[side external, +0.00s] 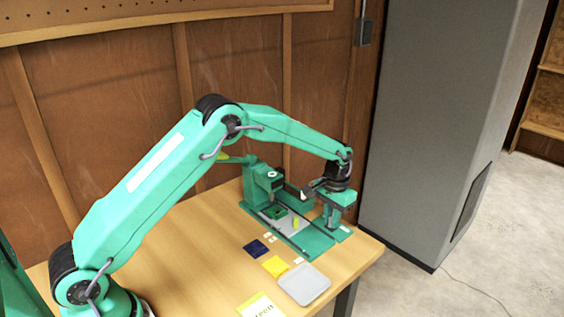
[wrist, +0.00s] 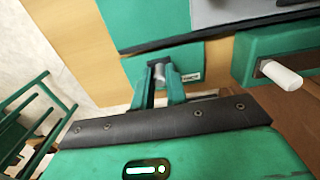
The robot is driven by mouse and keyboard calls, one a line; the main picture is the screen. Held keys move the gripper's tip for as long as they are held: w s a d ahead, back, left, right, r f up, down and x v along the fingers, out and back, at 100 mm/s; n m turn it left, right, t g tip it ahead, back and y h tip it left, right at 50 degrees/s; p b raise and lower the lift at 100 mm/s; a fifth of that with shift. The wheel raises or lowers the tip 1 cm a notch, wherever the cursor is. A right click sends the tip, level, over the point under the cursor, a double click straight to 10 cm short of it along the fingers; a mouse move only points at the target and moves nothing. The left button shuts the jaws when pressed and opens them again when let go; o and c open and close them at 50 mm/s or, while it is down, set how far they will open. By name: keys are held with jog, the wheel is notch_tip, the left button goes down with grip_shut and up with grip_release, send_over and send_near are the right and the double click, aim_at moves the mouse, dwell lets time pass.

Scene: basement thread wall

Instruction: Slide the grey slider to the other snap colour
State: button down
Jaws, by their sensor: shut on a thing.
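In the side view a green press (side external: 262,185) stands on a green base at the back of the table. A grey slider plate (side external: 272,225) lies on the base between dark rails, with a green piece (side external: 281,211) and a small yellow piece (side external: 295,223) on it. Part of a grey plate also shows at the top of the wrist view (wrist: 228,12). My gripper (side external: 329,222) points down at the base's right end. In the wrist view its fingers (wrist: 161,76) are shut on a short grey peg (wrist: 160,71) above a green plate. The peg's link to the slider is unclear.
A grey tray (side external: 304,285), a yellow square (side external: 275,266), a dark blue square (side external: 256,248) and a printed card (side external: 261,306) lie in front. A white knob (wrist: 281,75) sticks out of a green block right of my fingers. The wood wall and a grey cabinet (side external: 437,120) stand close behind.

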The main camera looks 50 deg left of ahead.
jog(key=shift+d, duration=1)
jog(key=c, duration=1.4)
grip_release()
jog(key=shift+r, duration=0.1)
jog(key=shift+r, duration=2.95)
jog(key=shift+r, duration=2)
jog(key=shift+a, duration=0.1)
jog(key=shift+c, duration=0.2)
